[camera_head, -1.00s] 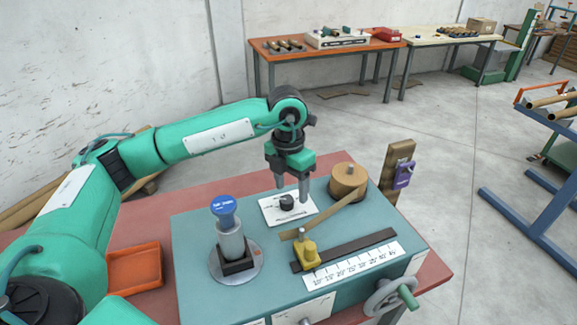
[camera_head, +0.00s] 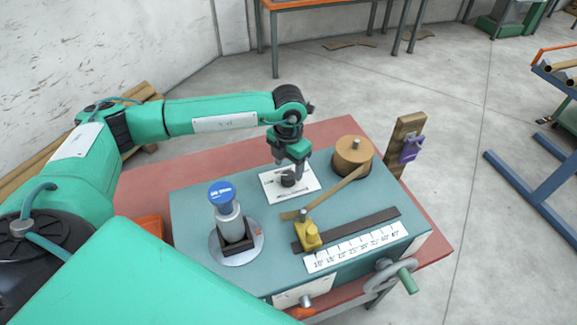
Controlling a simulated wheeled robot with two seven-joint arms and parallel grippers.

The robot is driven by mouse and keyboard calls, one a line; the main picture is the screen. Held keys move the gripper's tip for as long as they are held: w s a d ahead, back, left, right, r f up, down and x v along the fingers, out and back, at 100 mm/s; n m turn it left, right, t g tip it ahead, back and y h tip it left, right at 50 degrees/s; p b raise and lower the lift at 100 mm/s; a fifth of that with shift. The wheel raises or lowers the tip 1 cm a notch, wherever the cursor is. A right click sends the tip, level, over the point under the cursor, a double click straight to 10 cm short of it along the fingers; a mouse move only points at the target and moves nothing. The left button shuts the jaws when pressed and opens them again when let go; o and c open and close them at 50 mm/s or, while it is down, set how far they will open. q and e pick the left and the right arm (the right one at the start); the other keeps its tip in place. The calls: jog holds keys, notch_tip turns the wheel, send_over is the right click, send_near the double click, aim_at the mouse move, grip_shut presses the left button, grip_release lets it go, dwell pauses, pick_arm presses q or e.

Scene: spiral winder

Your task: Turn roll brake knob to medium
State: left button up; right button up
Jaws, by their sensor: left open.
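The roll brake knob appears to be the small black knob (camera_head: 288,180) on a white label plate (camera_head: 306,185) at the back of the teal machine top. Its setting is too small to read. My left gripper (camera_head: 288,168) points down right over the knob, its fingers open and close around or just above it. I cannot tell whether they touch it. My right gripper is not in view.
A blue-capped post (camera_head: 222,192) stands left of the knob. A brown paper roll (camera_head: 353,153) stands right, its strip running to a yellow guide (camera_head: 308,236). A scale (camera_head: 357,246), crank handle (camera_head: 408,280) and orange tray (camera_head: 150,228) are nearer.

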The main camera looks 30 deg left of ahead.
aim_at(288, 175)
pick_arm(q)
notch_tip(288, 175, down, 2)
jog(key=shift+f+p, duration=0.1)
jog(key=shift+p, duration=0.2)
jog(key=shift+f, duration=0.5)
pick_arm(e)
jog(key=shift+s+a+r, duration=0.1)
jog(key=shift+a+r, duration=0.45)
